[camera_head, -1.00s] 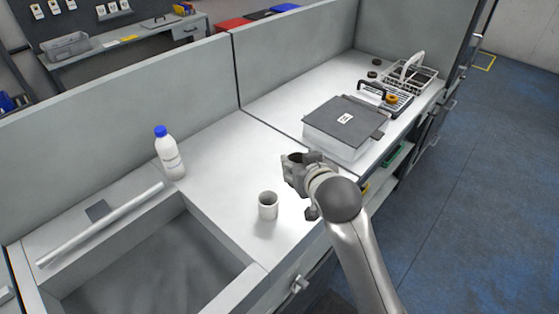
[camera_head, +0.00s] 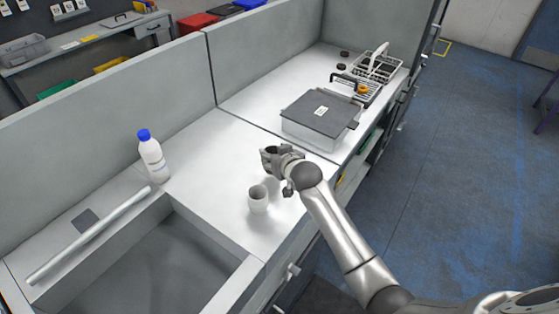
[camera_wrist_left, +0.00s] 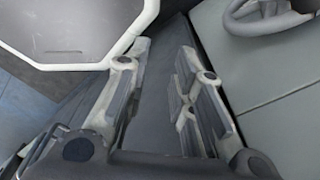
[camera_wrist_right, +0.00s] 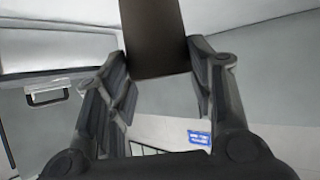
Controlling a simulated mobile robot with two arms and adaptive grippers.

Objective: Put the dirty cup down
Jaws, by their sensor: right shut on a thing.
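My right gripper (camera_head: 272,158) is above the white counter, shut on a dark brown cup-like thing (camera_wrist_right: 153,38). That thing stands between the fingers in the right wrist view; its far end is cut off by the frame. In the head view only a small dark part shows at the fingers, and I cannot tell whether it touches the counter.
A white bottle with a blue cap (camera_head: 152,157) stands left, beside the sink (camera_head: 165,265). A grey-lidded box (camera_head: 320,122) and a wire rack (camera_head: 380,66) are further back right. A low partition (camera_head: 100,110) runs behind the counter (camera_head: 205,165). Counter left of the gripper is bare.

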